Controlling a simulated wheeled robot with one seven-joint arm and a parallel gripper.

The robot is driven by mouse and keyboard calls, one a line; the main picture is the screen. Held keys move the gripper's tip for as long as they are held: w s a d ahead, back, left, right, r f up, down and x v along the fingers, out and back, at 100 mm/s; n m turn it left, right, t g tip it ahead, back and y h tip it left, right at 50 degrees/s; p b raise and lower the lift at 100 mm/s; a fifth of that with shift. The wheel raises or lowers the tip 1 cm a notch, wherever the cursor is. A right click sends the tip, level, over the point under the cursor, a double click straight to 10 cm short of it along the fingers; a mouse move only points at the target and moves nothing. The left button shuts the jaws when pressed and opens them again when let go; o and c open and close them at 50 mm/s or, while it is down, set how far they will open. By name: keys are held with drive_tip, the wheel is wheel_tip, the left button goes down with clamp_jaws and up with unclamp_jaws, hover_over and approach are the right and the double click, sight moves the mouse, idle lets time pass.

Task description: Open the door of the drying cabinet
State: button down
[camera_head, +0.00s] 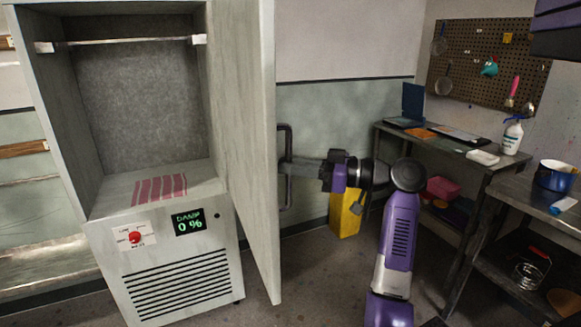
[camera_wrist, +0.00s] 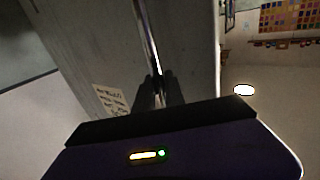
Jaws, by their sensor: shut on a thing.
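The drying cabinet (camera_head: 105,205) stands at the left in the head view. Its door (camera_head: 250,130) is swung wide open, seen nearly edge-on, and the inside shows. A dark bar handle (camera_head: 286,140) is on the door's right-hand face. My gripper (camera_head: 288,166) is shut on this handle. In the wrist view, my gripper (camera_wrist: 158,92) has its fingers on both sides of the shiny handle bar (camera_wrist: 147,40). A written note (camera_wrist: 110,101) is on the door face there.
A dark workbench (camera_head: 440,143) with a laptop (camera_head: 410,105) and spray bottle (camera_head: 512,135) stands at the right. A yellow container (camera_head: 345,215) is on the floor behind my arm. A second table (camera_head: 535,205) with a blue pot (camera_head: 553,175) is at the right edge.

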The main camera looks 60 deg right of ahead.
drive_tip(key=shift+w+d, duration=0.15)
drive_tip(key=shift+d, duration=0.05)
drive_tip(key=c, duration=1.4)
unclamp_jaws()
drive_tip(key=b+v, duration=0.1)
drive_tip(key=v, duration=0.6)
drive_tip(key=shift+s, duration=0.4)
